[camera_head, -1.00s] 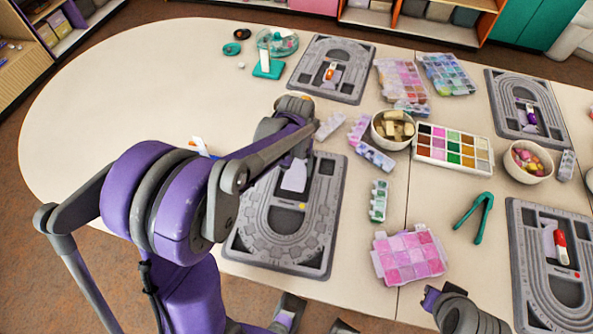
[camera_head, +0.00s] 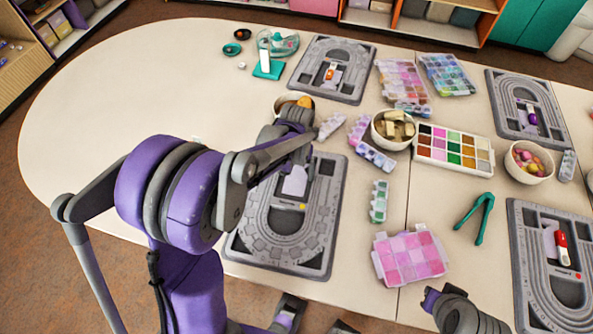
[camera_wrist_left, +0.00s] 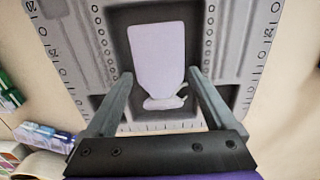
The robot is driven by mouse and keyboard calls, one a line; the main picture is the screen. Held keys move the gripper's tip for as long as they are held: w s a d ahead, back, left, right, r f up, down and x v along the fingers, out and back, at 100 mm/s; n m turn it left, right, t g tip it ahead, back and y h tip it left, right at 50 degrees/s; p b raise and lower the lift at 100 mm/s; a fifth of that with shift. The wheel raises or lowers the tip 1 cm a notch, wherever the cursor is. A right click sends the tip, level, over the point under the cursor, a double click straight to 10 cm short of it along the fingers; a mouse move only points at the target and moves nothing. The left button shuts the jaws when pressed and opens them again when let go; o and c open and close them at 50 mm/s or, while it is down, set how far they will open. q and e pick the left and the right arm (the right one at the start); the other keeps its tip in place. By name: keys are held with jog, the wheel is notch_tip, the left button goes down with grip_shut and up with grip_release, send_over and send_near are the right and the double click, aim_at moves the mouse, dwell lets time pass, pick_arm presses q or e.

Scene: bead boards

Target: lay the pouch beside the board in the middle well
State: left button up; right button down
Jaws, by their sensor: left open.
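A pale lavender pouch (camera_head: 294,183) with a gathered neck lies on the grey bead board (camera_head: 240,240) at the front left. In the left wrist view the pouch (camera_wrist_left: 158,55) lies in a dark well of that board (camera_wrist_left: 80,60). My left gripper (camera_wrist_left: 158,78) is open above the well, one finger to each side of the pouch's lower part. I cannot tell whether the fingers touch it. In the head view the left wrist hides the fingertips. Part of my right arm shows at the bottom right; its fingers cannot be made out.
Three more bead boards stand at the back (camera_head: 350,52), far right (camera_head: 545,88) and front right (camera_head: 530,240). A bowl (camera_head: 392,128), paint tray (camera_head: 453,150), pink bead box (camera_head: 410,256), small bead strip (camera_head: 379,202) and green tweezers (camera_head: 482,215) lie right of the board. The table's left is clear.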

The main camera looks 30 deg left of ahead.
aim_at(297, 177)
pick_arm(q)
notch_tip(297, 177, up, 12)
jog(key=p, duration=0.1)
jog(key=s+d+f+m+t, duration=0.1)
jog(key=s+d+t, duration=0.1)
jog(key=s, duration=0.6)
jog(key=s+d+f+m+t, duration=0.1)
jog(key=s+d+m+t, duration=0.1)
jog(key=s, duration=0.6)
jog(key=d+t, duration=0.1)
jog(key=d, duration=0.1)
jog(key=shift+s+d, duration=0.35)
jog(key=shift+d, duration=0.05)
